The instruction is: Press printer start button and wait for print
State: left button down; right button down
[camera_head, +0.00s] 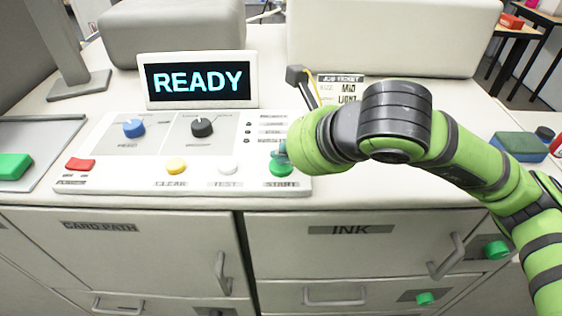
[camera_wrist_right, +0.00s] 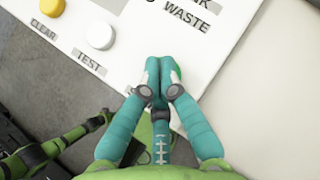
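The white control panel (camera_head: 120,181) lies on the machine top. Its green START button (camera_head: 281,167) is at the front right, mostly in view below my fingertips. My right gripper (camera_head: 281,151) is over the button, its teal fingertips at or just above the far side; I cannot tell if they touch it. In the right wrist view, the gripper (camera_wrist_right: 160,83) has its fingertips together with nothing seen between them. A sliver of the green button (camera_wrist_right: 176,71) shows behind them. The display (camera_head: 197,80) reads READY. My left gripper cannot be made out in either view.
A yellow CLEAR button (camera_head: 176,166) and a white TEST button (camera_head: 227,167) sit left of START. A job ticket (camera_head: 341,86) stands behind my right arm.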

aim_at(284, 167)
jog(key=shift+f, duration=0.1)
dwell(0.5)
jog(key=shift+r, duration=0.75)
jog(key=shift+r+p, duration=1.05)
jog(key=shift+r, duration=1.45)
